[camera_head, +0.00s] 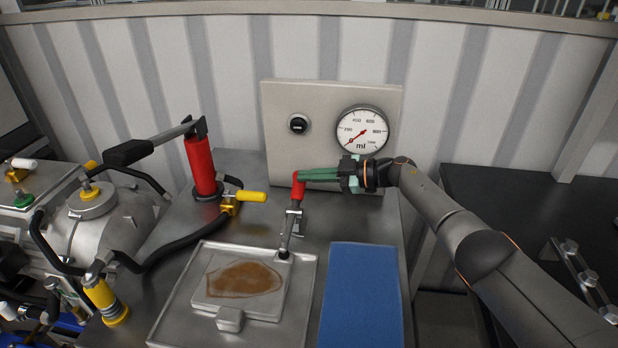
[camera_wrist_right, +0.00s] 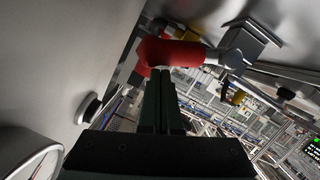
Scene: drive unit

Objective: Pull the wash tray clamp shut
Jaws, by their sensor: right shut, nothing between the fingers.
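The wash tray clamp (camera_head: 294,217) stands at the back right corner of the metal wash tray (camera_head: 306,290). Its red handle (camera_head: 298,190) points up, and a thin metal arm runs down to a dark tip at the tray's inner plate. The red handle also shows large in the right wrist view (camera_wrist_right: 170,52). My right gripper (camera_head: 305,176) reaches in from the right with its green fingers shut and level. The fingertips are at the top of the handle, with nothing between them; contact is hard to tell. My left gripper is not in view.
A panel with a dial gauge (camera_head: 362,130) and a black knob (camera_head: 298,124) stands behind the clamp. A red hand pump (camera_head: 202,165) and a yellow-handled valve (camera_head: 250,196) are to the left. A blue mat (camera_head: 362,295) lies right of the tray.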

